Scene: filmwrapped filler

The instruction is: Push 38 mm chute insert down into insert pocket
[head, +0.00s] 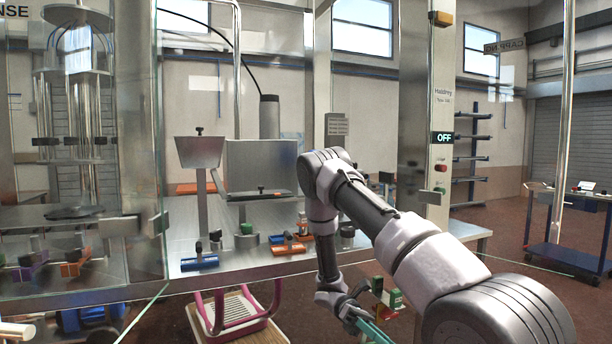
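My gripper (362,312) hangs low at the bottom centre, in front of the machine's deck. Its fingers are small and partly cut off by the frame, so I cannot tell whether they are open or hold anything. A teal strip shows beside them. Coloured pieces with dark knobs lie on the metal deck (225,285): a blue one (200,263) and an orange one (288,249). A small green-topped piece (246,230) stands behind them. I cannot tell which piece is the 38 mm chute insert. The insert pocket cannot be made out. My gripper is below and right of these pieces, apart from them.
Clear guard panels and a metal post (138,140) enclose the left side, with purple (28,270) and orange (76,263) pieces behind. A pink-framed stool (237,310) stands below the deck. Small red, green and white boxes (388,294) are beside my gripper. A blue cart (570,230) is far right.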

